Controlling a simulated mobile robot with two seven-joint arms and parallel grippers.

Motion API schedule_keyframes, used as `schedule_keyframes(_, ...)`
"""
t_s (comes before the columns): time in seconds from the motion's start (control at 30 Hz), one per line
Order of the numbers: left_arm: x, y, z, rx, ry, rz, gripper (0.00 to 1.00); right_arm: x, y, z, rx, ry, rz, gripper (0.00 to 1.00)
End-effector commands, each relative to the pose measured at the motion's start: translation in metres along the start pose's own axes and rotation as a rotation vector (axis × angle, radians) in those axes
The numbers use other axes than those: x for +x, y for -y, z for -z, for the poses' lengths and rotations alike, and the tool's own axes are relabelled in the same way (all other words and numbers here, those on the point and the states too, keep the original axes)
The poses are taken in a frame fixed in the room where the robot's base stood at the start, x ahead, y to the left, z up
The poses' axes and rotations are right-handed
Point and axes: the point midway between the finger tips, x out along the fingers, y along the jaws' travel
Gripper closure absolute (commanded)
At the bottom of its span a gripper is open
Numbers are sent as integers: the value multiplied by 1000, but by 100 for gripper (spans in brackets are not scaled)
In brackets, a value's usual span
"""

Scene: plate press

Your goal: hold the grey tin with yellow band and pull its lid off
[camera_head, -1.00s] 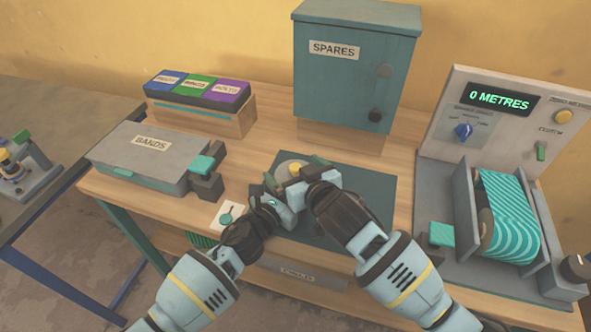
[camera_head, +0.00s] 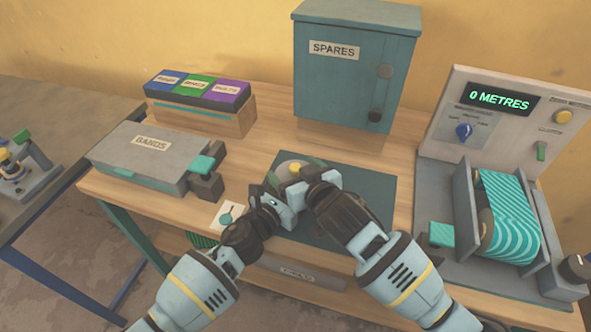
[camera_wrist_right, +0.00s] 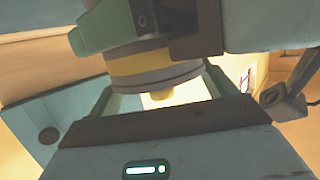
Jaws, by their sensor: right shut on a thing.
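The grey tin with yellow band shows close up in the right wrist view (camera_wrist_right: 143,68), its lower, lidded end towards my right gripper. In the head view only a small part of it (camera_head: 285,168) shows, with a yellow knob (camera_head: 295,168), above the dark mat; the arms hide the rest. My left gripper (camera_head: 272,190) is at the tin's side, and its fingers appear to close on the body. My right gripper (camera_head: 302,178) is shut at the lid end (camera_wrist_right: 155,80), with its fingers on both sides. I see no clear gap between lid and body.
The dark green mat (camera_head: 375,185) lies under the grippers. The BANDS box (camera_head: 135,155) stands left, the spares cabinet (camera_head: 345,75) behind, and a machine with a striped teal roll (camera_head: 510,215) right. A white card with a teal piece (camera_head: 225,215) lies near the front edge.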

Motion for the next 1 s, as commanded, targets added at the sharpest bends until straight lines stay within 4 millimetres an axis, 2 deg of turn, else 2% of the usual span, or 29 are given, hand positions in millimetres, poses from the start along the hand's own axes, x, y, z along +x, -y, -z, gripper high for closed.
schedule_keyframes(0.27, 0, 0, 0, 0, 0, 0, 64, 0, 0, 1, 0, -1, 0, 44)
schedule_keyframes(1.0, 0, 0, 0, 0, -1, 0, 64, -6, 0, 21, 1, 0, 0, 44)
